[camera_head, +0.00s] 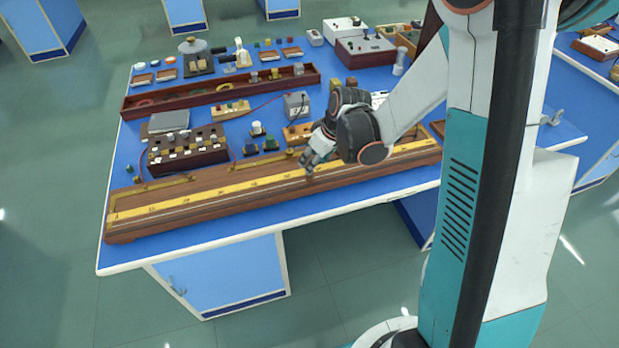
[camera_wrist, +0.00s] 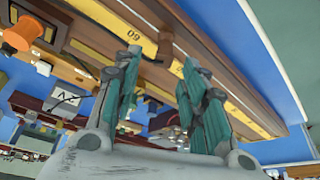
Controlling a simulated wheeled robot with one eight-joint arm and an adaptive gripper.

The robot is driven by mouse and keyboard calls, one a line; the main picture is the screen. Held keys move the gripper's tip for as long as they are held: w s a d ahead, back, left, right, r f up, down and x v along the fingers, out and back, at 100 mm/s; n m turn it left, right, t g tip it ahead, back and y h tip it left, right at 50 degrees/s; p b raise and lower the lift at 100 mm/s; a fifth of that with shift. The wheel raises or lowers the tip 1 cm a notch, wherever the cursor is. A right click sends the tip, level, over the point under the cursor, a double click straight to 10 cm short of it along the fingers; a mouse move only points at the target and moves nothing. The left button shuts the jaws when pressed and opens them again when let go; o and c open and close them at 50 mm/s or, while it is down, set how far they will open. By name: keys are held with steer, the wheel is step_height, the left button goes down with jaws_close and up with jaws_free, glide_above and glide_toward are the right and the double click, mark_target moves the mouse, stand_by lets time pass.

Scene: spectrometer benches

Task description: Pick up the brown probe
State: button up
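My gripper (camera_head: 312,160) is low over the long wooden scale board (camera_head: 150,222), right of its middle. In the wrist view the teal fingers of my gripper (camera_wrist: 162,62) stand apart. A small brown upright piece (camera_wrist: 166,42), which looks like the brown probe, shows between and beyond the fingertips, near the yellow scale. I cannot tell whether a finger touches it. In the head view a small brown bit (camera_head: 309,174) shows just under the fingertips; the rest is hidden by my gripper.
The blue bench (camera_head: 130,262) has a long wooden tray (camera_head: 150,104), a dark box with several terminals (camera_head: 187,150) and a grey meter (camera_head: 297,104) behind the board. Small parts crowd the area behind my gripper. The front strip of the bench is clear.

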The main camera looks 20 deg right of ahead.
steer(key=shift+s+b+x, duration=0.15)
steer(key=shift+b+x, duration=0.4)
steer(key=shift+x, duration=0.8)
steer(key=shift+s+b+x, duration=0.1)
steer(key=shift+b+x, duration=0.45)
steer(key=shift+x, duration=0.8)
jaws_close()
